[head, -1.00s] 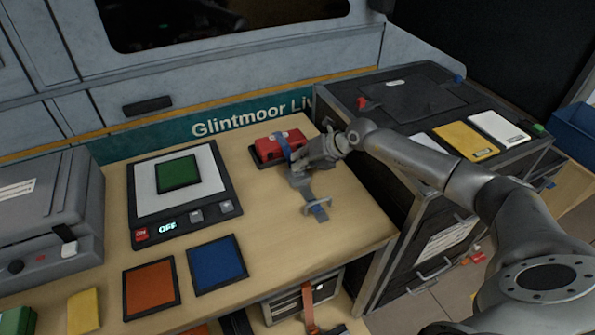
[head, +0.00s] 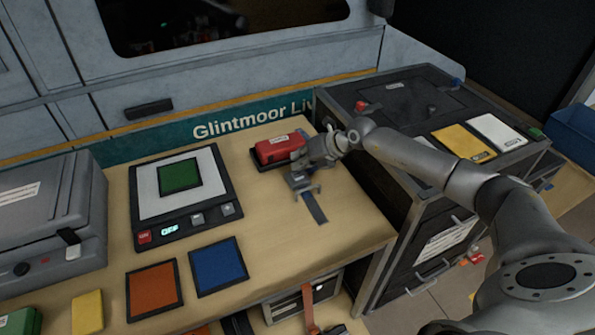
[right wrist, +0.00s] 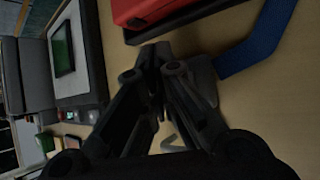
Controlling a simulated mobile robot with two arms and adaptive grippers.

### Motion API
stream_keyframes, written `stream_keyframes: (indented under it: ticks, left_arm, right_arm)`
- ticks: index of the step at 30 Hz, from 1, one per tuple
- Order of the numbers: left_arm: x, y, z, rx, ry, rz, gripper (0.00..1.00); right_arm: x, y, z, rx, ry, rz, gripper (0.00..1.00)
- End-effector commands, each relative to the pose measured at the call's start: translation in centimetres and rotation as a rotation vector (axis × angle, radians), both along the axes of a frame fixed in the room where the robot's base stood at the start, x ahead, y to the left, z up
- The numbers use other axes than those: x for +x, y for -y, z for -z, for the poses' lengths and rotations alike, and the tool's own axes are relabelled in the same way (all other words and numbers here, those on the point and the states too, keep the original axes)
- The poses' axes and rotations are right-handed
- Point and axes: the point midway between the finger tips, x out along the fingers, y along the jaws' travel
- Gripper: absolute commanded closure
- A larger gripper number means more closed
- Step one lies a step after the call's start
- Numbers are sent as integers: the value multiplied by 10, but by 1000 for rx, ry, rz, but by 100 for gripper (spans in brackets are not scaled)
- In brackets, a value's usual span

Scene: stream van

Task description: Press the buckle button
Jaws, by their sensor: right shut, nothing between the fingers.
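A red box (head: 277,149) sits on a dark base at the back right of the wooden table, and no strap lies across it now. My right gripper (head: 301,178) is shut and empty, just in front of the box. A blue strap (head: 314,208) runs along the table in front of the gripper. It also shows in the right wrist view (right wrist: 262,42), to the right of the closed fingertips (right wrist: 162,57). The red box shows at the top there (right wrist: 150,10). I cannot make out the buckle and its button clearly; the gripper covers that area. My left gripper is not in view.
A dark panel with a green square (head: 179,176) and a display reading OFF lies to the left. Orange (head: 152,290) and blue (head: 218,265) squares lie in front of it. A grey case (head: 45,215) is far left. A dark cabinet (head: 400,110) stands right.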

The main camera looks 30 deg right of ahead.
Motion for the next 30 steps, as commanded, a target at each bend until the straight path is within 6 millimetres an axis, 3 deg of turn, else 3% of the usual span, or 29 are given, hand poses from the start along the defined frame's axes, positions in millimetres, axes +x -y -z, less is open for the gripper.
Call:
stream_keyframes:
  ticks: [8, 24, 30]
  left_arm:
    - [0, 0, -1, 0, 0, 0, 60]
    - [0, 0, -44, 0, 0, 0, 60]
    - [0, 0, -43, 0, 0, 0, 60]
  right_arm:
    - [0, 0, -1, 0, 1, 1, 100]
    - [0, 0, -50, 0, 1, 1, 100]
    - [0, 0, -50, 0, 1, 1, 100]
